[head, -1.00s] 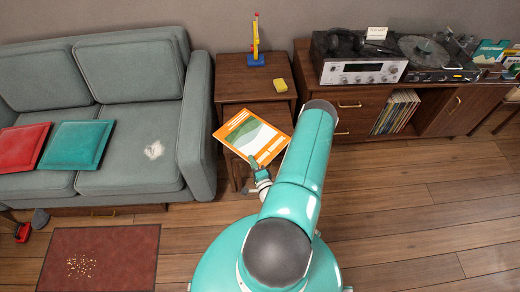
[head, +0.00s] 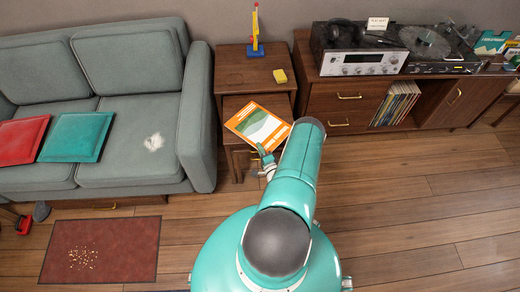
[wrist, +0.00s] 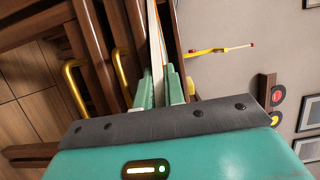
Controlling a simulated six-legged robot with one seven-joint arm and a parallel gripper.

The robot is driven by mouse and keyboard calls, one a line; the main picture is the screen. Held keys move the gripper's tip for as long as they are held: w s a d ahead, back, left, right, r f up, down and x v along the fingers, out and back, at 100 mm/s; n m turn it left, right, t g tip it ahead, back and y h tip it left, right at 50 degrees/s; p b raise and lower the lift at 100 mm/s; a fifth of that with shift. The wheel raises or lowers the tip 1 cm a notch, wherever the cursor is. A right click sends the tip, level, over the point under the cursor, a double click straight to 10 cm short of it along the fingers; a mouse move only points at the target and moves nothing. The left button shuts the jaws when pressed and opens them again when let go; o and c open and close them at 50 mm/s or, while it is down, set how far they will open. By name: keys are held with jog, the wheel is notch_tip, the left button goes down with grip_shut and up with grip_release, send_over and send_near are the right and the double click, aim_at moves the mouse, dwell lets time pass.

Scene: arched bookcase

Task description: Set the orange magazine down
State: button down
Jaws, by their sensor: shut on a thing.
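The orange magazine (head: 257,126) has an orange border and a green and white cover. In the head view it lies roughly flat over the front of the lower wooden side table (head: 236,106), between the sofa and the cabinet. I cannot tell whether it touches the table top. My gripper (head: 266,160) is at its near edge, partly hidden by my arm. In the wrist view the magazine (wrist: 156,45) is seen edge-on between the fingers of my gripper (wrist: 160,88), which is shut on it.
The grey sofa (head: 199,120) stands left, and a record cabinet (head: 345,110) with stereo gear stands right. A red mat (head: 125,235) lies on the floor.

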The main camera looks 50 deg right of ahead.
jog(key=shift+f, duration=0.15)
jog(key=c, duration=1.5)
grip_release()
jog(key=shift+r, duration=0.2)
jog(key=v, duration=1.2)
